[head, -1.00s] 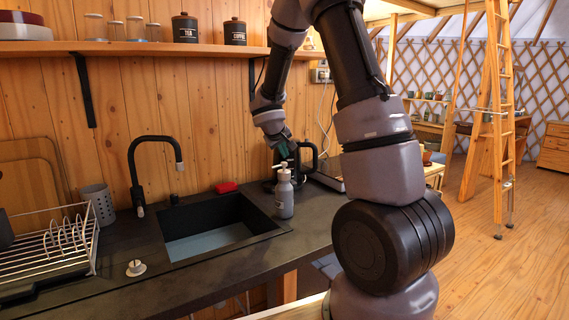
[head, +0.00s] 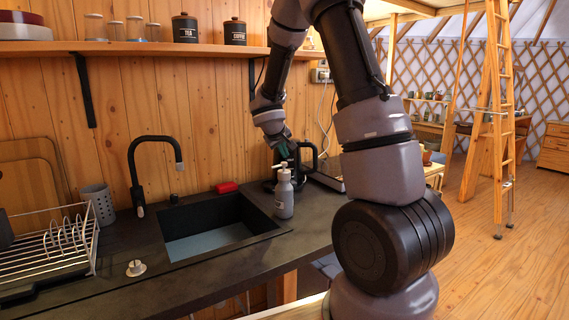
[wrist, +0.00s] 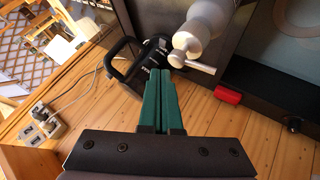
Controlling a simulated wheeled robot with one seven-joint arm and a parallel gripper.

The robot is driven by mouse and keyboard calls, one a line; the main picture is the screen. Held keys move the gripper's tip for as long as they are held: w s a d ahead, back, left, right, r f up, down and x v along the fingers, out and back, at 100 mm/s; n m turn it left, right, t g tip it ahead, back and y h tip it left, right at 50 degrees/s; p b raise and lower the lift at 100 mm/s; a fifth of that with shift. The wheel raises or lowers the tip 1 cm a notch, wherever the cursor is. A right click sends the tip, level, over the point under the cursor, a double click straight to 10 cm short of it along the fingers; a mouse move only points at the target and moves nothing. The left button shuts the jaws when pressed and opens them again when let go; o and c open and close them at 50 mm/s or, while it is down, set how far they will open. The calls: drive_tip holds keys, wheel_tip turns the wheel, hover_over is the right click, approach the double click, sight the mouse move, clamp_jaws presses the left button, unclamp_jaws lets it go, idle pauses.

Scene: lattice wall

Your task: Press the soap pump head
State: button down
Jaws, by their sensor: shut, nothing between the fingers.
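The soap bottle (head: 284,198) is grey with a white pump head (head: 283,169) and stands upright on the counter at the right of the sink. My gripper (head: 285,152) is just above and beside the pump in the head view. In the wrist view its green fingers (wrist: 160,88) are together and empty, with their tips below and left of the pump head. I see no clear contact between them.
The black sink (head: 215,228) and black faucet (head: 150,170) lie left of the bottle. A red sponge (head: 226,187) lies behind the sink. A black appliance (wrist: 138,62) stands close to the bottle. A dish rack (head: 55,245) is at far left.

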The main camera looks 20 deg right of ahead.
drive_tip(key=shift+f, duration=0.2)
drive_tip(key=shift+f, duration=0.35)
drive_tip(key=shift+f, duration=0.85)
idle(0.9)
drive_tip(key=shift+r, duration=1.3)
drive_tip(key=shift+r, duration=2.5)
idle(1.2)
